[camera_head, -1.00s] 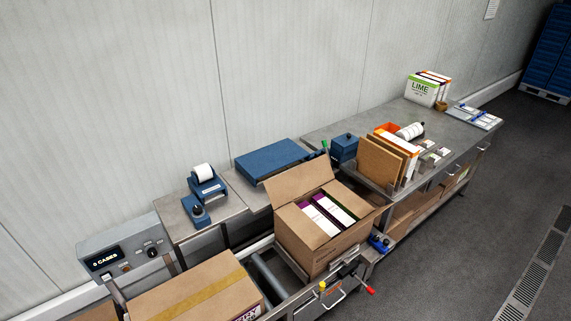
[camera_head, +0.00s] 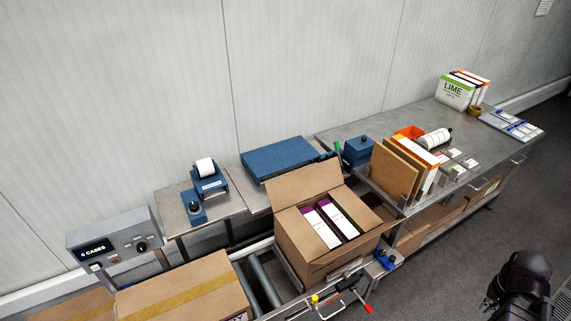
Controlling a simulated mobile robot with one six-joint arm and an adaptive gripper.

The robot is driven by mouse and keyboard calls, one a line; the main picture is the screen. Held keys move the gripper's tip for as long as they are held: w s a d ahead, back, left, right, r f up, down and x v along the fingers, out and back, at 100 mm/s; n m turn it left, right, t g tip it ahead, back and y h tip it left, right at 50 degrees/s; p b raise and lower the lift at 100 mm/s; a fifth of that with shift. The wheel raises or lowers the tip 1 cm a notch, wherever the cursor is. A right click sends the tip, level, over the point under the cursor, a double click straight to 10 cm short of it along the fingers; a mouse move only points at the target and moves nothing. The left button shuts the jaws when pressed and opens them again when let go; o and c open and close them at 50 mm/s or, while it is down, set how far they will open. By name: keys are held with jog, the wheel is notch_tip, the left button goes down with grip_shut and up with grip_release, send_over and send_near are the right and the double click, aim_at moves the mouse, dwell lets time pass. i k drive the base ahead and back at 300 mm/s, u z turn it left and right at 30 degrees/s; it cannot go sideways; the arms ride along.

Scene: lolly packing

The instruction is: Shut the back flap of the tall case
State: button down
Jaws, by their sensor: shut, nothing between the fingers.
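The tall case (camera_head: 335,262) is a brown open-topped carton in the middle of the head view. Its back flap (camera_head: 305,190) stands up and leans back toward the blue-topped bench. A flap at its right side (camera_head: 380,212) also sticks outward. White and purple boxes (camera_head: 329,224) stand inside, with some space visible around them. My gripper (camera_head: 492,302) is dark, at the lower right over the floor, well apart from the case. It is shut and empty, and partly cut off by the frame edge.
A taped brown case (camera_head: 185,292) lies at the lower left beside rollers (camera_head: 264,284). A red-handled clamp (camera_head: 352,290) projects at the tall case's front. Cardboard sheets (camera_head: 396,172) stand to its right. A blue scale (camera_head: 279,160) lies behind.

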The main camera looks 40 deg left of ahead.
aim_at(284, 192)
jog(key=u, duration=0.4)
jog(key=i, duration=0.55)
jog(key=u, duration=0.85)
jog(key=i, duration=0.7)
jog(key=u, duration=0.4)
